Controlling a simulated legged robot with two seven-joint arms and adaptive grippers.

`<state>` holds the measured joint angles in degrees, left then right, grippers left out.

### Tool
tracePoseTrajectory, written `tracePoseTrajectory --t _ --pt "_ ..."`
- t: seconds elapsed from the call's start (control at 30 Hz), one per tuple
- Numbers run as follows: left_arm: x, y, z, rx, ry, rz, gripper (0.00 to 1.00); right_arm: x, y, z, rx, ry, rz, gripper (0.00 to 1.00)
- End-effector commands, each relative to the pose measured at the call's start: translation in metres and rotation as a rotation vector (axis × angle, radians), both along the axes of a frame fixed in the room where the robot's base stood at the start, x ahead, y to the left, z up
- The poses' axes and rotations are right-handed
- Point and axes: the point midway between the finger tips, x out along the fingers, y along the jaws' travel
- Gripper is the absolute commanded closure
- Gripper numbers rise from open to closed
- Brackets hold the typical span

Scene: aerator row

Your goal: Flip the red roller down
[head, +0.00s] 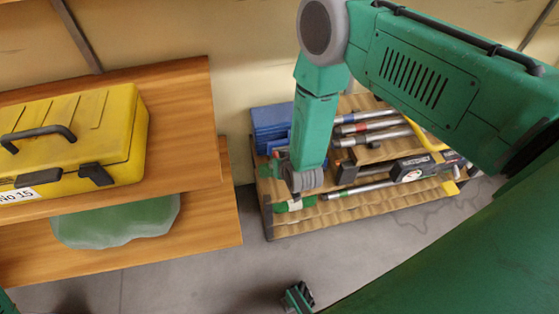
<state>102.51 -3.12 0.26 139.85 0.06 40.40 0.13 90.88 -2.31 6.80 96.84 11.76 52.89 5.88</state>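I cannot make out a clear red roller. Small red marks show on the wooden rack (330,222), one of them a red band (348,118) on a grey tube. A green arm, seemingly my right, comes in from the right and bends down in front of the rack. Its lower end has a grey ribbed part (303,181) over the rack's left side; I cannot make out gripper fingers there. A small green and dark piece (298,297) shows at the bottom edge, and I cannot tell what it is. My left gripper is not in view.
A yellow toolbox (75,135) stands on the upper wooden shelf (180,105) at the left. A grey-green lump (118,225) is on the lower shelf. Blue bins (270,122) and several grey tubes sit on the rack. Bare grey floor (200,285) lies in front.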

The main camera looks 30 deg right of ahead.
Motion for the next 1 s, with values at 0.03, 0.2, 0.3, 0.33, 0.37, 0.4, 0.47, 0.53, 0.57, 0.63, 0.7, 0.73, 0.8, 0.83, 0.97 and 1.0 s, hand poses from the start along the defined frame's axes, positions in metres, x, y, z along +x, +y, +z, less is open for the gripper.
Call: tracePoseTrajectory --t 0.03,0.2,0.3,0.33,0.37,0.4,0.47,0.53,0.57,0.63,0.7,0.73,0.8,0.83,0.97,1.0 --pt "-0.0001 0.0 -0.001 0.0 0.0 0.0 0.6 0.0 0.0008 -0.0017 0.0 0.0 0.0 1.0" --pt "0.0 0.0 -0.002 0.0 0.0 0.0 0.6 0.0005 0.0023 -0.0045 0.001 0.001 0.001 1.0" --pt "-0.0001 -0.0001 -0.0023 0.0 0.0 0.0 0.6 0.0007 0.0029 -0.0057 0.002 0.001 0.002 1.0" --pt "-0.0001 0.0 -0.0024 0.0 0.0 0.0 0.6 0.0007 0.0031 -0.006 0.002 0.001 0.002 1.0" --pt "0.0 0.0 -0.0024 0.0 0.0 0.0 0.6 0.0006 0.0032 -0.0063 0.002 0.001 0.002 1.0" --pt "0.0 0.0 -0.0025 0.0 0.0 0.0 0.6 0.0004 0.0034 -0.0065 0.002 0.002 0.002 1.0" --pt "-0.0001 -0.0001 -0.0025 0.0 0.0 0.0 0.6 0.0003 0.0035 -0.0069 0.002 0.003 0.002 1.0" --pt "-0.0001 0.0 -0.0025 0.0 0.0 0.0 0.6 -0.0001 0.0037 -0.0072 0.002 0.004 0.002 1.0" --pt "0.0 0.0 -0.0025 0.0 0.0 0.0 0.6 -0.0003 0.0036 -0.0072 0.002 0.004 0.002 1.0" --pt "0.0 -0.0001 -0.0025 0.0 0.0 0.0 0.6 -0.0006 0.0036 -0.0073 0.002 0.005 0.002 1.0" --pt "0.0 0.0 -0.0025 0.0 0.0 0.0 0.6 -0.0009 0.0035 -0.0075 0.002 0.005 0.002 1.0" --pt "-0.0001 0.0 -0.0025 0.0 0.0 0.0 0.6 -0.001 0.0034 -0.0076 0.002 0.006 0.002 1.0" --pt "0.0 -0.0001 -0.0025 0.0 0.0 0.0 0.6 -0.0013 0.0033 -0.0077 0.002 0.006 0.002 1.0" --pt "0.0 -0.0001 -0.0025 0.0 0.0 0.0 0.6 -0.0014 0.0033 -0.0077 0.002 0.006 0.002 1.0" --pt "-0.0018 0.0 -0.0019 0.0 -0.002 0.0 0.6 -0.0054 0.0034 -0.0044 0.002 0.009 0.001 1.0" --pt "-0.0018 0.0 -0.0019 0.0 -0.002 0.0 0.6 -0.0079 0.0037 -0.0016 0.002 0.008 0.001 1.0"
